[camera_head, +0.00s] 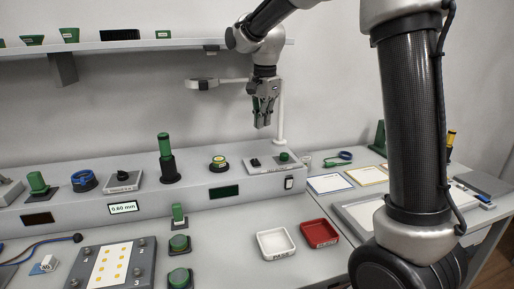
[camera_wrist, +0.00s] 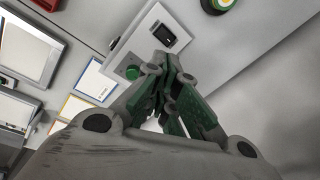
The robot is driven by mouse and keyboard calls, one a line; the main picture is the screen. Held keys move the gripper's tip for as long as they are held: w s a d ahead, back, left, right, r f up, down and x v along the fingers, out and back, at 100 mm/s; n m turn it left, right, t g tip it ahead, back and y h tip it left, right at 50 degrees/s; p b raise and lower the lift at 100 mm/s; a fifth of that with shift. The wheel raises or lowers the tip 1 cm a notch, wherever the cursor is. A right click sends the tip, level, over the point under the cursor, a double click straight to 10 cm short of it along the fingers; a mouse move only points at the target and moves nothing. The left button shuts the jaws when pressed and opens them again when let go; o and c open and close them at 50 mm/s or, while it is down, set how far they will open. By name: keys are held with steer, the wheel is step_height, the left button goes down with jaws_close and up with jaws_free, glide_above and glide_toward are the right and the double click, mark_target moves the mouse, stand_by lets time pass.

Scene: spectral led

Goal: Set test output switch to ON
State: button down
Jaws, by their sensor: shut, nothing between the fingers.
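A light plate (camera_head: 262,168) on the right end of the raised grey console carries a black switch (camera_head: 254,162) and a green knob (camera_head: 284,157). In the wrist view the black rocker switch (camera_wrist: 163,36) sits in a pale surround, with the green knob (camera_wrist: 132,72) to its lower left. Its labels and position cannot be read. My gripper (camera_head: 263,124) is shut and empty, pointing down above the plate, clear of it. In the wrist view its green-padded fingers (camera_wrist: 163,62) reach up toward the switch and overlap part of the plate.
A pale post with a side arm (camera_head: 235,80) stands right behind my gripper. A yellow-topped knob (camera_head: 218,162) and a tall green-topped post (camera_head: 165,150) stand left on the console. White (camera_head: 290,254) and red (camera_head: 334,243) trays lie in front. The space above the plate looks free.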

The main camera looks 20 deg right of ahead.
steer(key=w+r+m, duration=0.1)
steer(key=r+m, duration=0.1)
steer(key=m, duration=0.3)
glide_toward(255, 162)
steer(key=w+f, duration=0.1)
steer(key=f, duration=0.1)
steer(key=w+d+f, duration=0.1)
steer(key=f, duration=0.1)
steer(key=w+d+f, duration=0.1)
steer(key=f, duration=0.1)
steer(key=shift+f, duration=0.35)
